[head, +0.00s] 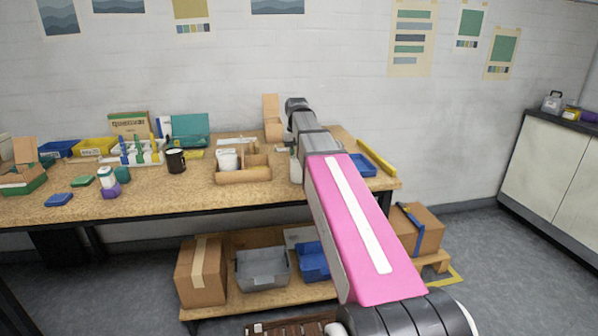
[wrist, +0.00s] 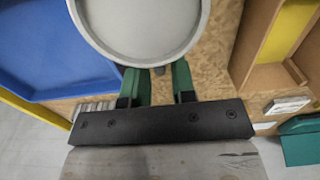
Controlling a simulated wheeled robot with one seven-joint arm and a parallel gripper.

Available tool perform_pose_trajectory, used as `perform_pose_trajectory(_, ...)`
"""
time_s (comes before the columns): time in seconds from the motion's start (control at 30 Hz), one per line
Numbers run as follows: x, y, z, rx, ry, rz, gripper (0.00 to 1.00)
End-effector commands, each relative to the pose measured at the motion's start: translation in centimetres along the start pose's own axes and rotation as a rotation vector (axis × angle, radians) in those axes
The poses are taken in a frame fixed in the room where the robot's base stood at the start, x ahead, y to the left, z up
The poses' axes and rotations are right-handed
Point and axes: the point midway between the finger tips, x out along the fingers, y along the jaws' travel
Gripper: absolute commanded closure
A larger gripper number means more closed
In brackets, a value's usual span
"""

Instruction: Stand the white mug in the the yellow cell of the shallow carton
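In the wrist view a pale round mug (wrist: 140,25) is seen from above at the top edge, its rim facing the camera. The green fingers of my gripper (wrist: 160,82) reach under its near side, with a small dark grey piece between them. The fingertips are hidden by the mug, so I cannot tell whether they grip it. In the head view a small whitish shape (head: 294,169) shows beside my arm. The shallow carton (head: 243,176) stands to its left; its yellow cell (wrist: 290,30) shows at the right of the wrist view.
A white cup-like object (head: 228,159) is at the carton's left part. A black mug (head: 176,161) stands farther left. A blue tray (head: 362,165) lies right of my arm and fills the wrist view's left side (wrist: 50,50). A yellow bar (head: 376,157) lies along the table's right end.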

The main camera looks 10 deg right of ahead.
Motion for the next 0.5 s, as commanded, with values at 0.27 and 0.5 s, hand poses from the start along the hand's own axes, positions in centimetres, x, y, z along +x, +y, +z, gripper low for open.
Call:
perform_pose_trajectory(0.27, -0.03, 0.00, 0.01, 0.000, 0.000, 0.000, 1.00)
perform_pose_trajectory(0.5, -0.23, 0.00, -0.01, 0.000, 0.000, 0.000, 1.00)
